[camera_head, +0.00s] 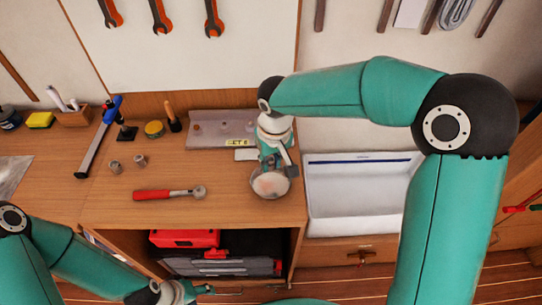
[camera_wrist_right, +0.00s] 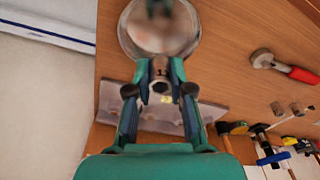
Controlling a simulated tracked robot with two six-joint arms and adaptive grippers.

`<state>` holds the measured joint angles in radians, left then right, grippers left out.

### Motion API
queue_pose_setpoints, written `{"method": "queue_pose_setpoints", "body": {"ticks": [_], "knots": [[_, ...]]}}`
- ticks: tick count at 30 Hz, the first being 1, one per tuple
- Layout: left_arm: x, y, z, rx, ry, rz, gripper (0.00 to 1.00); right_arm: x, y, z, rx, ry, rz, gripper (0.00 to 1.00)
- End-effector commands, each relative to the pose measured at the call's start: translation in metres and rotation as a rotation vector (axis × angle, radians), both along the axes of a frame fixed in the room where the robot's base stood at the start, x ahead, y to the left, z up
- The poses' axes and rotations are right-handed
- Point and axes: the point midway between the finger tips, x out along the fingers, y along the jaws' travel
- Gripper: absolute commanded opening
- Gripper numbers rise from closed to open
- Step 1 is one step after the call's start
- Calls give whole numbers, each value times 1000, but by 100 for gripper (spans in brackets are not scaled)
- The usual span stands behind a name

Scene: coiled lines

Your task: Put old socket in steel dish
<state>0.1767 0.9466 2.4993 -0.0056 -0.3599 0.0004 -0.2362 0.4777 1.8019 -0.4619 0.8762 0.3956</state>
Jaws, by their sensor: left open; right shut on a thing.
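The steel dish (camera_head: 270,185) is a round shiny bowl at the front right of the wooden bench. It also shows at the top of the right wrist view (camera_wrist_right: 130,40). My right gripper (camera_head: 274,165) is at the dish's back edge, pointing down. In the right wrist view it is shut on a small metal socket (camera_wrist_right: 161,78), seen just at the near rim of the dish; whether they touch cannot be told. The dish shows a blurred reflection. My left gripper (camera_head: 200,291) is open and low, in front of the open cabinet below the bench.
Two loose sockets (camera_head: 140,160) stand on the bench at left. A red-handled ratchet (camera_head: 168,193) lies left of the dish. A grey metal plate with a yellow label (camera_head: 205,127) is behind. A white basin (camera_head: 350,200) is at right. A red toolbox (camera_head: 184,238) sits in the cabinet.

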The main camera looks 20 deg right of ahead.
Motion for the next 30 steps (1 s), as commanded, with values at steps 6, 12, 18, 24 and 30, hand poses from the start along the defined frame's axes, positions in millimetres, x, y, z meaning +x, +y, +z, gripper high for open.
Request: {"method": "queue_pose_setpoints", "body": {"ticks": [6,12,18,24,30], "knots": [[0,0,-23,0,-1,0,55,0,0,-32,-1,2,0,0],[0,0,-38,0,-1,0,55,0,0,-54,0,2,-1,0],[0,0,-48,0,-1,0,55,0,0,-69,0,1,0,0],[0,0,-50,0,-1,0,55,0,1,-74,0,0,1,0],[0,0,-50,0,-1,0,55,0,1,-74,0,0,2,0]]}}
